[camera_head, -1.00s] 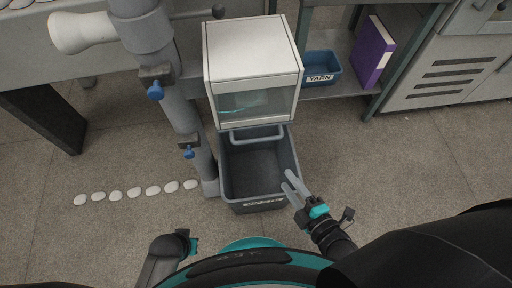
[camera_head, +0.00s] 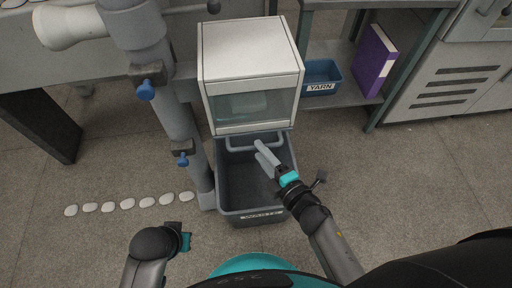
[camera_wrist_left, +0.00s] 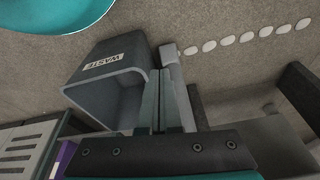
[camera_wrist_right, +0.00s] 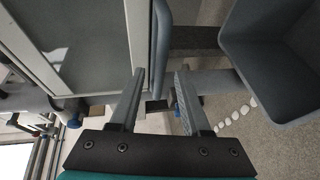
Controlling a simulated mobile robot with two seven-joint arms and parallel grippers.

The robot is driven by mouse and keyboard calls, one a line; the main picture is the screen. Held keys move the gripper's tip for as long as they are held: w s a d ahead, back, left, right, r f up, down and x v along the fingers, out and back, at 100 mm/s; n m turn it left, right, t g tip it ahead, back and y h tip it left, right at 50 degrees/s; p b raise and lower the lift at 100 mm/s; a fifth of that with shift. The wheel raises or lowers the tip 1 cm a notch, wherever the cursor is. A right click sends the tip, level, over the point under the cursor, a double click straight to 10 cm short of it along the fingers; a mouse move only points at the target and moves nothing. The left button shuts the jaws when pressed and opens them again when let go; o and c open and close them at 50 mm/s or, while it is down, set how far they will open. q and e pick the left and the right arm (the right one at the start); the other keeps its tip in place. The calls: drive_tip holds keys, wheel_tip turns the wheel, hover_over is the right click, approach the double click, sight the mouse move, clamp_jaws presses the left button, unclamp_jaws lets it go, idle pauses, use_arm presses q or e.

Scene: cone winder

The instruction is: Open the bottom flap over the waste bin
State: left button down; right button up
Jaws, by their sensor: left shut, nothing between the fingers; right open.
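A white box (camera_head: 250,48) with a glass front (camera_head: 252,106) hangs above the grey waste bin (camera_head: 256,216). A grey bar handle (camera_head: 238,148) shows at the box's lower edge, over the bin; the flap itself is mostly hidden from above. My right gripper (camera_head: 261,150) is open, its fingertips close to the right part of the handle. In the right wrist view the bar (camera_wrist_right: 161,45) runs between the lines of the two fingers, ahead of the tips, not clasped. My left gripper (camera_wrist_left: 160,100) is shut and empty, left of the bin in the head view (camera_head: 184,240).
A grey post with blue knobs (camera_head: 146,90) stands left of the box and bin. A shelf to the right holds a blue yarn bin (camera_head: 320,76) and a purple binder (camera_head: 374,60). White stones (camera_head: 128,203) lie on the floor at left. Floor right of the bin is clear.

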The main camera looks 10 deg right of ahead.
use_arm(q)
drive_tip(key=shift+w+r+b, duration=0.3)
drive_tip(key=shift+r, duration=0.55)
use_arm(e)
drive_tip(key=shift+x, duration=1.6)
drive_tip(key=shift+c, duration=0.3)
clamp_jaws()
drive_tip(key=shift+f, duration=0.1)
